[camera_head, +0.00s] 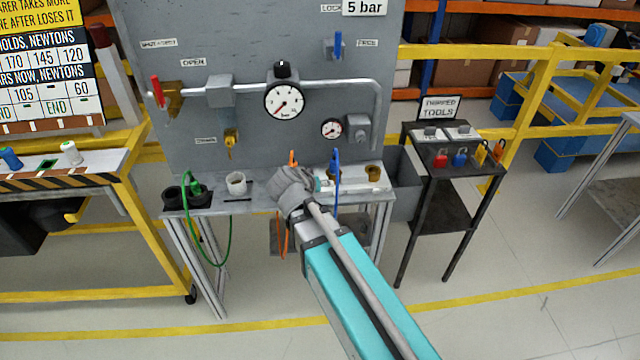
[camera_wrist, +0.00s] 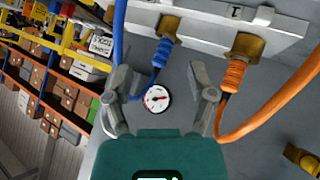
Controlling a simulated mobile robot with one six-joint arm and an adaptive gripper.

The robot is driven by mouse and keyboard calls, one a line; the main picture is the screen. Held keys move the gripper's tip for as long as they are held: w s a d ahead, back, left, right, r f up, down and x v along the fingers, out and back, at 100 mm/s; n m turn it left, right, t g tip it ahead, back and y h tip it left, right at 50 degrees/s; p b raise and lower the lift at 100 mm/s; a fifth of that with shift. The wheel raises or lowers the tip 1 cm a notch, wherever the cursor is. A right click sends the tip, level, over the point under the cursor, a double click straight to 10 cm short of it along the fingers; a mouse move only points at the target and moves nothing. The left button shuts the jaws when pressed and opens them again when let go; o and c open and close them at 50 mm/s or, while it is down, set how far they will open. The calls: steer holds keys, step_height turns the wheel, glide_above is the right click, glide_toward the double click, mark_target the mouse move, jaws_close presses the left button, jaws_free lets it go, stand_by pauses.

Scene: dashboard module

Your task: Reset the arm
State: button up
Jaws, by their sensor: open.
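My arm reaches up from the bottom right in the head view, and its wrist is in front of the panel's shelf. In the wrist view my gripper (camera_wrist: 162,100) is open, its two fingers apart with nothing between them. A blue hose with a ribbed connector (camera_wrist: 166,55) is plugged into a brass port just beyond the left finger. An orange hose with a ribbed connector (camera_wrist: 235,75) is plugged into another brass port near the right finger. I cannot tell whether the fingers touch the hoses. A round white gauge (camera_wrist: 157,98) shows behind, between the fingers.
The grey panel (camera_head: 235,60) carries a large gauge (camera_head: 284,101), a pipe and a red-handled valve (camera_head: 158,93). A green hose (camera_head: 228,235) hangs from the shelf's left. A black tool stand (camera_head: 455,190) is at right. A yellow-framed bench (camera_head: 130,165) is at left.

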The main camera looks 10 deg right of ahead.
steer(key=shift+d, duration=0.1)
stand_by(0.5)
steer(key=s+d+f+n+g+y+p, duration=0.1)
steer(key=s+d+g+y+p, duration=0.4)
steer(key=s+d, duration=0.4)
steer(key=s+g+y, duration=0.1)
steer(key=s+g, duration=0.1)
steer(key=s, duration=0.1)
steer(key=shift+s+d+f+n+g, duration=0.2)
steer(key=shift+n+g, duration=0.1)
steer(key=shift+g, duration=0.1)
